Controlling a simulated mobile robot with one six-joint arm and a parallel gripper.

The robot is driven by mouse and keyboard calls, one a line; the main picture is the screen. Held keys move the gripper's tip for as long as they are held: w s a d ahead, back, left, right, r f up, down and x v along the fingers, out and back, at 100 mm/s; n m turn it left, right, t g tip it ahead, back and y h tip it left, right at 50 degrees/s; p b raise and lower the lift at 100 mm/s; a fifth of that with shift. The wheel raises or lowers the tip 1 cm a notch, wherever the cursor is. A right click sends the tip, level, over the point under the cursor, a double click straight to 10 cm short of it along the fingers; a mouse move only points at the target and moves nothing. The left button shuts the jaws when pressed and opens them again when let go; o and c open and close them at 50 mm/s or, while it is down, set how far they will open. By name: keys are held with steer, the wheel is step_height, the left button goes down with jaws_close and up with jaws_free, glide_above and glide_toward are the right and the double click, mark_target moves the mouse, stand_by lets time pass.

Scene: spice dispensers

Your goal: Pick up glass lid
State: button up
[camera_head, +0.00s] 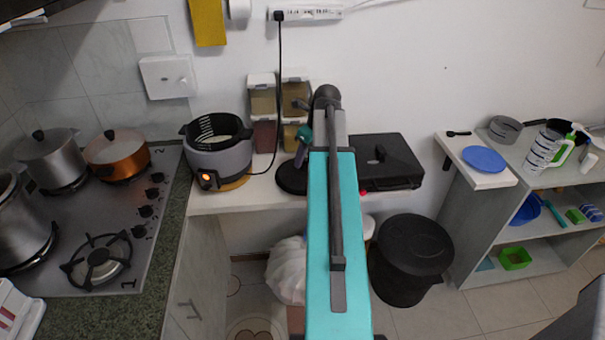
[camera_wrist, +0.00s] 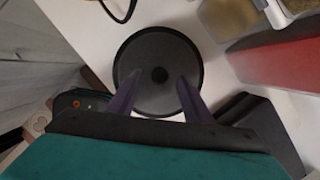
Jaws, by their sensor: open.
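The lid (camera_wrist: 160,45) is a dark round disc with a small knob at its centre. It lies flat on the white counter in the wrist view. In the head view the lid (camera_head: 290,179) shows as a dark disc left of my arm, partly hidden by it. My gripper (camera_wrist: 159,79) is open, with its two dark purple fingers reaching over the near part of the lid, one on each side of the knob. No contact with the knob is visible, and the gap in height cannot be told. In the head view my arm largely hides the gripper.
Spice dispensers (camera_head: 263,100) stand against the wall behind the lid. A grey cooker (camera_head: 222,158) with an orange light stands to the left, its black cable running up to a power strip (camera_head: 310,12). A black case (camera_head: 388,165) lies to the right.

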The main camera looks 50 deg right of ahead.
steer(key=shift+x, duration=1.1)
jaws_close()
